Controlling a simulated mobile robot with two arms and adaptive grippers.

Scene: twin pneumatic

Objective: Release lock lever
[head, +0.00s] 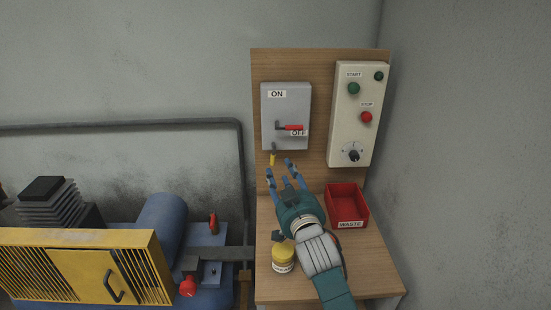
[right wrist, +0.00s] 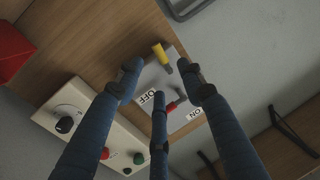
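A grey switch box (head: 299,96) with ON and OFF labels is mounted on the wooden panel. Its red handle (head: 294,127) points right toward OFF. A small lever with a yellow tip (head: 272,160) sticks out at the box's lower edge; it also shows in the right wrist view (right wrist: 160,53). I take it for the lock lever. My right gripper (head: 283,170) is just below it. In the right wrist view its blue fingers (right wrist: 158,78) are spread, with the yellow tip showing between them, apparently untouched. My left gripper is out of view.
A red WASTE bin (head: 346,205) and a yellow-lidded jar (head: 283,256) stand on the wooden shelf (head: 380,268), either side of my right arm. A control box (head: 345,130) with START and STOP buttons is right of the switch box. A compressor (head: 80,265) stands left.

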